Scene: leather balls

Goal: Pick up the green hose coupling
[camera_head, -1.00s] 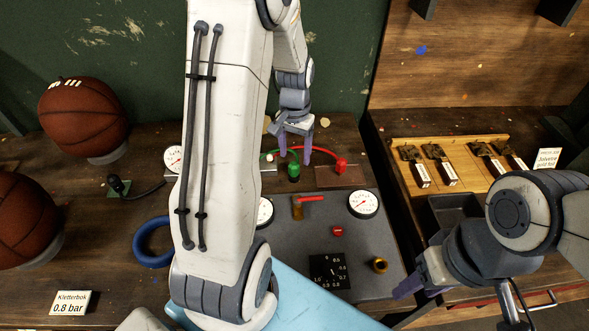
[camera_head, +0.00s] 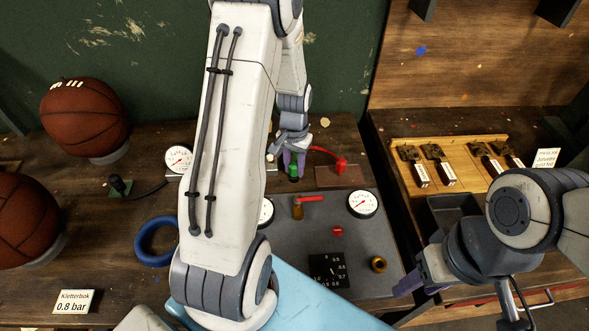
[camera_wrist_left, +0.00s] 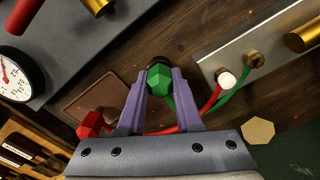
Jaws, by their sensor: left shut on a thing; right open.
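The green hose coupling (camera_head: 293,173) stands at the back of the bench, just beyond the dark grey panel, in the head view. My left gripper (camera_head: 294,160) comes down over it from behind. In the left wrist view the green coupling (camera_wrist_left: 159,80) sits between the two purple fingers of my left gripper (camera_wrist_left: 159,86), which are shut on it. A green hose (camera_wrist_left: 232,97) curves away from near it. My right gripper (camera_head: 418,284) is open and empty at the front right, away from the coupling.
A red coupling (camera_head: 341,166) with a red hose lies just right, on a brown plate (camera_head: 338,178). Gauges, a red-handled valve (camera_head: 309,198) and a brass ring (camera_head: 379,264) are on the grey panel (camera_head: 300,235). Two basketballs (camera_head: 84,117) stand at left. A wooden tray (camera_head: 462,180) lies at right.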

